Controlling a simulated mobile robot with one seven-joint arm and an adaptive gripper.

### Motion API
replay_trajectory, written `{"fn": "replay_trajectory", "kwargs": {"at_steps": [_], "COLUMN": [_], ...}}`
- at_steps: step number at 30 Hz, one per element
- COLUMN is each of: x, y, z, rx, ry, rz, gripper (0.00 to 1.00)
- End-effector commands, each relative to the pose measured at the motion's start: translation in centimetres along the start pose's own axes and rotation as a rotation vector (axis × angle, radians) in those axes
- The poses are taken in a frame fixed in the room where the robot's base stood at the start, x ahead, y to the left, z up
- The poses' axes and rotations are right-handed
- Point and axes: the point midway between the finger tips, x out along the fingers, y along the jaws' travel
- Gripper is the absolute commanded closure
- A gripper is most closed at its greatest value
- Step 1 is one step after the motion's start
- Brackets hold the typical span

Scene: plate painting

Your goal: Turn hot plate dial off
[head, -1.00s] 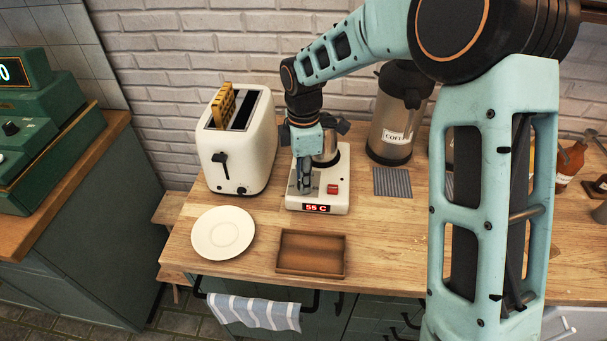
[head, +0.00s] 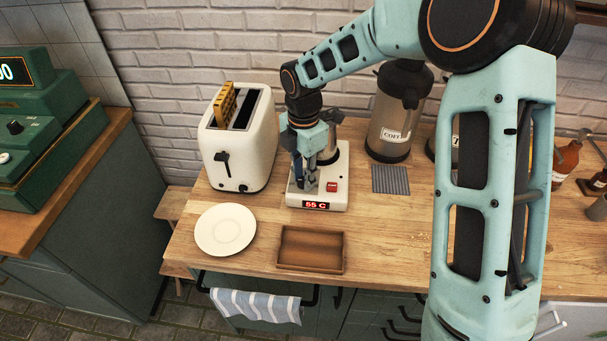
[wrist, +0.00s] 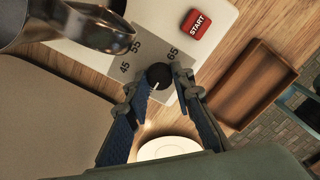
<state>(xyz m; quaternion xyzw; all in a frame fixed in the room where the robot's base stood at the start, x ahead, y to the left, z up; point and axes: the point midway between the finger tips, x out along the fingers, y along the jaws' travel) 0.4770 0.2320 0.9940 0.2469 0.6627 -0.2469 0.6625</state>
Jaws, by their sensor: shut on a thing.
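The white hot plate (head: 340,198) stands on the wooden counter, with its red display (head: 316,205) reading 55 C. Its round black dial (wrist: 158,75) shows in the wrist view on a grey panel marked 45, 55 and 65. A white mark on the dial points away from these numbers, toward my gripper. My gripper (head: 308,187) reaches down from above onto the front left of the hot plate. In the wrist view its two fingers (wrist: 162,80) are shut on the dial, one at each side. In the head view the fingers hide the dial.
A metal vessel (wrist: 95,25) sits on the hot plate behind my gripper. A red START button (wrist: 196,23) is beside the dial. The white toaster (head: 238,150) stands close on the left. A white plate (head: 225,229) and a brown tray (head: 310,249) lie in front.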

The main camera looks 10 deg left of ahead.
Motion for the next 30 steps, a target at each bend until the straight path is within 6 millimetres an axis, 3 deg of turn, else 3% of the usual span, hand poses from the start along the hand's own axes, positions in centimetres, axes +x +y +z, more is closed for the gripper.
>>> {"fn": "replay_trajectory", "kwargs": {"at_steps": [8, 9, 13, 23, 30], "x": [-0.1, -0.1, -0.1, -0.3, -3.9], "y": [0.1, 0.1, 0.1, 0.0, 0.1], "z": [0.0, 0.0, 0.0, 0.0, 0.1], "rx": [-0.002, -0.002, -0.002, 0.000, 0.000], "ry": [-0.002, -0.002, -0.001, -0.001, -0.003], "rz": [0.003, 0.003, 0.003, 0.001, 0.004], "gripper": [1.00, 0.76, 0.62, 0.60, 0.60]}}
